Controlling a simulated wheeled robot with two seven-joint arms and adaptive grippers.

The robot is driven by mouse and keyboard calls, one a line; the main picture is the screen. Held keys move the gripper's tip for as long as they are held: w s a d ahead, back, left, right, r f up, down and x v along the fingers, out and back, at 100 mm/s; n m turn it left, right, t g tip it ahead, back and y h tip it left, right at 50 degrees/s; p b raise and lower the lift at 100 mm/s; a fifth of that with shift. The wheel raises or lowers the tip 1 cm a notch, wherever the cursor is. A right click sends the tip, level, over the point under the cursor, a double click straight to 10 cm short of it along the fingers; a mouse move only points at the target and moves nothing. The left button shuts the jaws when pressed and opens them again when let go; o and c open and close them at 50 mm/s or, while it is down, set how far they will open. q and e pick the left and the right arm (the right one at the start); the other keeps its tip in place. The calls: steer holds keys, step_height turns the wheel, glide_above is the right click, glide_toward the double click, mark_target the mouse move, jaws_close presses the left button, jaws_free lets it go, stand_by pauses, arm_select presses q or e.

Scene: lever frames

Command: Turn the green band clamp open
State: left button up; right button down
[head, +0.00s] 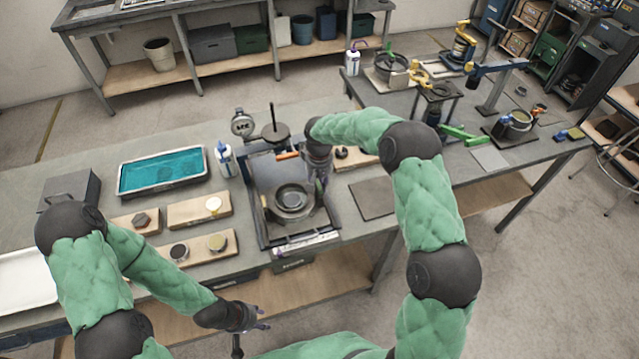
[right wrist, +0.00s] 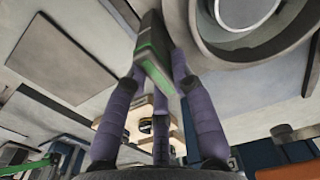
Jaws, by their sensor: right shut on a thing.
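In the head view, a round dark pot (head: 281,213) sits in a black-framed station on the near bench. My right gripper (head: 319,182) reaches down beside the pot's right rear side. In the right wrist view, its purple fingers (right wrist: 155,68) are closed on a grey bar with a green strip (right wrist: 148,50), apparently the green band clamp's handle. The pot's rim (right wrist: 222,50) shows just right of the fingers there. The clamp's band is hard to make out in the head view. My left gripper (head: 249,328) is empty, with its fingers spread, in front of the bench.
A gauge (head: 243,123) and a raised dark lid (head: 275,132) stand behind the pot. A white bottle (head: 225,160), a teal-filled tray (head: 160,174) and wooden boards (head: 199,210) lie to its left. A flat dark plate (head: 372,198) lies to its right.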

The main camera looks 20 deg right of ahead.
stand_by(0.4)
steer(key=c, duration=1)
jaws_free()
steer(key=shift+c, duration=0.2)
